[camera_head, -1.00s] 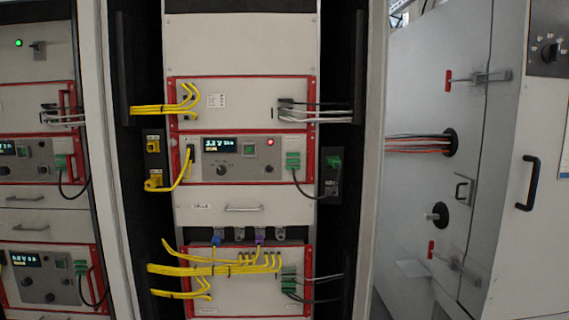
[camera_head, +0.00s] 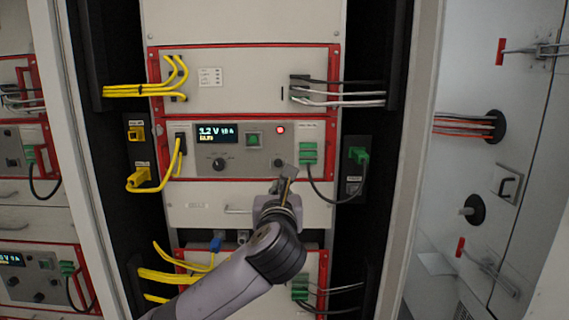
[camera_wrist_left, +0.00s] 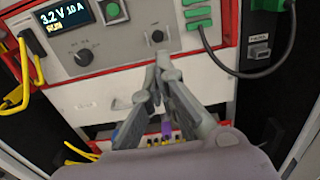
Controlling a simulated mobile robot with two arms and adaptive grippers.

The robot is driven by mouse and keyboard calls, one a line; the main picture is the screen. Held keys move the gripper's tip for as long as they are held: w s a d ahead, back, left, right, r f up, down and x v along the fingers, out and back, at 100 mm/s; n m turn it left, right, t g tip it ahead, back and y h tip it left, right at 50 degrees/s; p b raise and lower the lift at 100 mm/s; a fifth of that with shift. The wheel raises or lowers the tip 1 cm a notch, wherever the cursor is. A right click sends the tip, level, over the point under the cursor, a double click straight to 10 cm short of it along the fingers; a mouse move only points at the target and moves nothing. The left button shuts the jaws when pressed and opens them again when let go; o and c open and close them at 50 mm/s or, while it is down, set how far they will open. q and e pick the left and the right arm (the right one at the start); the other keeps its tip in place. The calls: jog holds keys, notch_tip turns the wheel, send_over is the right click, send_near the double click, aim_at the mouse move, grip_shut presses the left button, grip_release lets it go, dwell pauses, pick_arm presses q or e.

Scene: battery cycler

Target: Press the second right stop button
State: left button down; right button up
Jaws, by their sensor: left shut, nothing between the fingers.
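The red-framed cycler panel in front of me has a small red lit round button (camera_head: 280,129) at its upper right. Left of it is a green square button (camera_head: 253,140), also in the left wrist view (camera_wrist_left: 113,10). Below the red button is a dark round control (camera_head: 278,163), also in the left wrist view (camera_wrist_left: 163,24). My left gripper (camera_head: 287,178) is shut and empty, just below this control. In the left wrist view its fingertips (camera_wrist_left: 160,66) point up at the panel's lower edge. I cannot tell whether they touch it. My right gripper is not in view.
A display (camera_head: 217,132) and a knob (camera_head: 219,164) sit left on the panel. Green connectors (camera_head: 308,153) with a black cable stand close right of the gripper. Yellow cables (camera_head: 176,160) hang at left. A drawer handle (camera_head: 238,210) lies below.

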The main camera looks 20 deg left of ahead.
pick_arm(q)
jog(key=p, duration=0.5)
send_near(280, 163)
jog(key=x, duration=0.5)
jog(key=shift+w+a, duration=0.1)
jog(key=shift+w, duration=0.25)
jog(key=shift+w+a, duration=0.2)
jog(key=shift+w, duration=0.5)
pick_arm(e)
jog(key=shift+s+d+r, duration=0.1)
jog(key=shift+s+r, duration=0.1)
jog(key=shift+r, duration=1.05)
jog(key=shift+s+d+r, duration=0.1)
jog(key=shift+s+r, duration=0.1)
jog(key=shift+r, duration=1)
